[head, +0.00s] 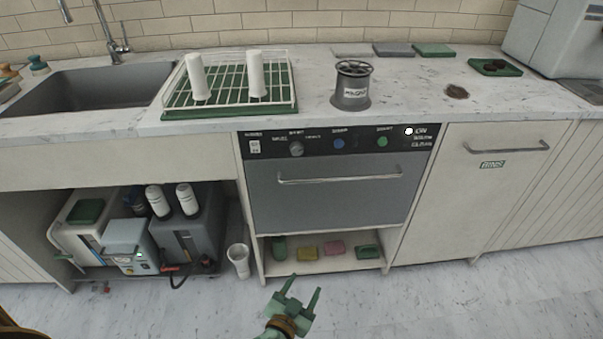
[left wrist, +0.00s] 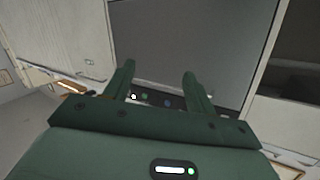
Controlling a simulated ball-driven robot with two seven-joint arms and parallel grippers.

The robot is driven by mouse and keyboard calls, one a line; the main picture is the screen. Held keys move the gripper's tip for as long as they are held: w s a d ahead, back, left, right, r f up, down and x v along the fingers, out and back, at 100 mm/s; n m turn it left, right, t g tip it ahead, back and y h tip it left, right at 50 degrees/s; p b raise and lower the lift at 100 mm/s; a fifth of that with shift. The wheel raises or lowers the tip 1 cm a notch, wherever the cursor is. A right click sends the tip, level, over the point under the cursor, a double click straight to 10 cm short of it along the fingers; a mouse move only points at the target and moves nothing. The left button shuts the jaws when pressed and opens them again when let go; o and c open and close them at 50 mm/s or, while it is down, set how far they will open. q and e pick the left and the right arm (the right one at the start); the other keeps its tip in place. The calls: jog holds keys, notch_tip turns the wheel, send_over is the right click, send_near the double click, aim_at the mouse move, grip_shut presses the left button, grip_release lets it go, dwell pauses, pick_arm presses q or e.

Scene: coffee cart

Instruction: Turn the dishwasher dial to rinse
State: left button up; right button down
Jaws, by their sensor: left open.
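The dishwasher (head: 340,190) stands under the counter, with a grey door and a black control panel (head: 263,135) along its top. A round grey dial (head: 296,149) sits toward the left of the panel; its pointer setting is too small to read. My left gripper (head: 305,284) is open and empty, low in front of the dishwasher and well apart from the dial. In the left wrist view, its two green fingers (left wrist: 158,68) are spread before the grey door (left wrist: 190,40). Part of the panel (left wrist: 155,100) shows between them; the dial cannot be made out there. My right gripper is not in view.
A blue button (head: 338,143) and a green button (head: 382,141) sit right of the dial. A door handle bar (head: 340,179) juts out below the panel. A shelf with sponges (head: 307,252) lies under the door. A white cup (head: 238,260) stands at the left. The floor ahead is clear.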

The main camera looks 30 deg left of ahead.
pick_arm(q)
jog(key=w+a+r+n+t+y+b, duration=0.2)
jog(key=w+r+t+y, duration=0.1)
jog(key=w+r, duration=0.3)
jog(key=n+y+b, duration=0.2)
jog(key=n+y, duration=0.4)
jog(key=y, duration=0.2)
send_near(297, 152)
jog(key=shift+m+t, duration=0.3)
jog(key=b+x, duration=0.1)
jog(key=x, duration=0.1)
jog(key=b+x, duration=0.1)
jog(key=x, duration=0.2)
jog(key=b+x, duration=0.2)
jog(key=shift+w+a+f, duration=0.2)
jog(key=shift+w, duration=0.1)
jog(key=shift+w+a+r, duration=0.3)
jog(key=shift+w+r, duration=0.05)
jog(key=shift+w, duration=0.1)
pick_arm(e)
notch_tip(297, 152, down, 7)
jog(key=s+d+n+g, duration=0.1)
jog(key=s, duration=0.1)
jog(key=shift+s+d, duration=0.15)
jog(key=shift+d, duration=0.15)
pick_arm(q)
jog(key=c, duration=1)
